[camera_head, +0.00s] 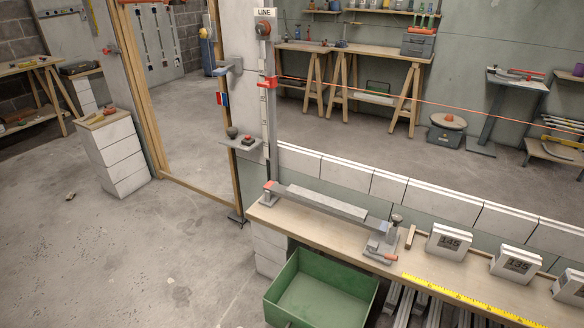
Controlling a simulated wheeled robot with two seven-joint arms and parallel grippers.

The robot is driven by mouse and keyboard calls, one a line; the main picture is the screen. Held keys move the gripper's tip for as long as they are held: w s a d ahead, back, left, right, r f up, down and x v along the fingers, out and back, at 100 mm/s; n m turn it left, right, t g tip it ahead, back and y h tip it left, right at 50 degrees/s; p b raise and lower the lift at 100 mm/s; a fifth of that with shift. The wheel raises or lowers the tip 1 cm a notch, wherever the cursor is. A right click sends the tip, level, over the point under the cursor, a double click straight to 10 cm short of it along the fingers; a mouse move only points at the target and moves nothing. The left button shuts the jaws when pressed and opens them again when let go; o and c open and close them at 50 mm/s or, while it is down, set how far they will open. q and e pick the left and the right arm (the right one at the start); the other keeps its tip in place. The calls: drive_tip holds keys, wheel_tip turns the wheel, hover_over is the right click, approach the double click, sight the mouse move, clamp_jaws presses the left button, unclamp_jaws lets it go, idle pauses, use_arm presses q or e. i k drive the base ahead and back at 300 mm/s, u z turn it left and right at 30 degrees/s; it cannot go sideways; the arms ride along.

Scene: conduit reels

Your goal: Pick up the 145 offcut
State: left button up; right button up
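A grey-white block marked 145 (449,241) stands upright on the wooden bench (345,238), right of the middle. A second block marked 135 (515,263) stands to its right. A long pale grey bar (326,203) lies along the bench, left of a grey clamp-like device (382,244). A short brown piece (410,236) lies between the device and the 145 block. A small brownish piece (70,196) lies on the floor at the far left. I cannot tell which piece, if any, is the 145 offcut. Neither of my grippers is in view.
A green open bin (321,289) stands below the bench front. A yellow tape measure (474,301) runs along the bench edge, with grey lengths (408,306) below. A post with a LINE sign (265,14) rises behind. The left floor is mostly clear.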

sight(444, 242)
drive_tip(key=z, duration=1.75)
